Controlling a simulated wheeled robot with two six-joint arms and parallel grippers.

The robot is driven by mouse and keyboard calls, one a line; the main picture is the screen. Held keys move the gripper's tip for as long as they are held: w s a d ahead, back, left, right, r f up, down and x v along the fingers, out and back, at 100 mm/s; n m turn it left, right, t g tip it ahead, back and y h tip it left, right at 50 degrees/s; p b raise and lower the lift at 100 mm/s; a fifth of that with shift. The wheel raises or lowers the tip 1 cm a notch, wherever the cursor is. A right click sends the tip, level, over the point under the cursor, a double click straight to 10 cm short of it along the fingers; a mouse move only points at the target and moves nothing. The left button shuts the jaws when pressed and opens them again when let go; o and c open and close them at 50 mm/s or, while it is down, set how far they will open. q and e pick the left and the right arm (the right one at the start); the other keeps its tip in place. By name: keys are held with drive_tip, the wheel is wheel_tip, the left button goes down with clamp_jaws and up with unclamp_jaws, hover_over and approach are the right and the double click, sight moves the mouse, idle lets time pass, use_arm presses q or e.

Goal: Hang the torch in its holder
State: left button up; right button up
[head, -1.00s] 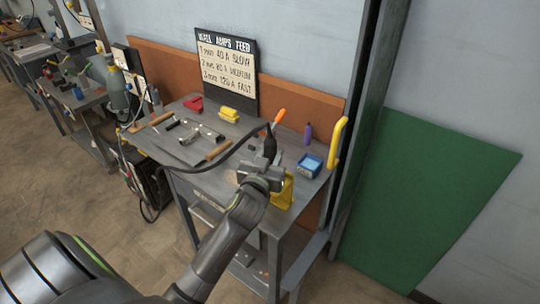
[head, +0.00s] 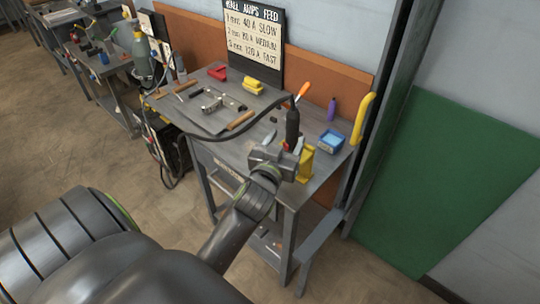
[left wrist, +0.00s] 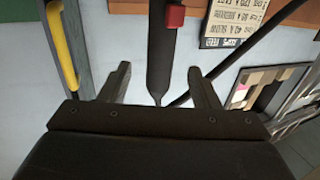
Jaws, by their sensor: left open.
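The torch (head: 292,128) is a dark upright handle with a black cable at its top, at the right front of the metal bench. A yellow bracket (head: 306,165), which looks like its holder, stands just beside and below it; whether the torch rests in it cannot be told. My left gripper (head: 284,156) is open at the torch's lower part. In the left wrist view the torch (left wrist: 161,50), with a red block on it, stands ahead of and between the spread fingers (left wrist: 160,85), with gaps on both sides. My right gripper is not in view.
A yellow curved bar (head: 363,118) is at the post on the right. A blue box (head: 331,140) and a purple bottle (head: 331,110) stand near the torch. Tools lie further left on the bench (head: 238,152). The torch cable (head: 225,134) sweeps left across the bench.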

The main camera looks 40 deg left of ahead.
use_arm(q)
drive_tip(key=v, duration=1.1)
drive_tip(key=shift+s+b, duration=0.35)
drive_tip(key=shift+b, duration=0.05)
wheel_tip(320, 180, down, 19)
drive_tip(key=w+d+m+g+h, duration=0.2)
drive_tip(key=g+h, duration=0.1)
drive_tip(key=g, duration=0.1)
drive_tip(key=s+f+g, duration=0.2)
drive_tip(key=s+f, duration=0.1)
drive_tip(key=f, duration=0.7)
drive_tip(key=s+f+g, duration=0.2)
drive_tip(key=s+f, duration=0.2)
drive_tip(key=f, duration=0.5)
drive_tip(key=s+a+f+g, duration=0.2)
drive_tip(key=s+f+g, duration=0.2)
drive_tip(key=s+f, duration=0.6)
drive_tip(key=s+a+f+g+h, duration=0.1)
drive_tip(key=s+f+g, duration=0.3)
drive_tip(key=s+f, duration=0.6)
drive_tip(key=s+a, duration=0.1)
drive_tip(key=s, duration=0.6)
drive_tip(key=shift+a+m, duration=0.25)
drive_tip(key=shift+m, duration=0.05)
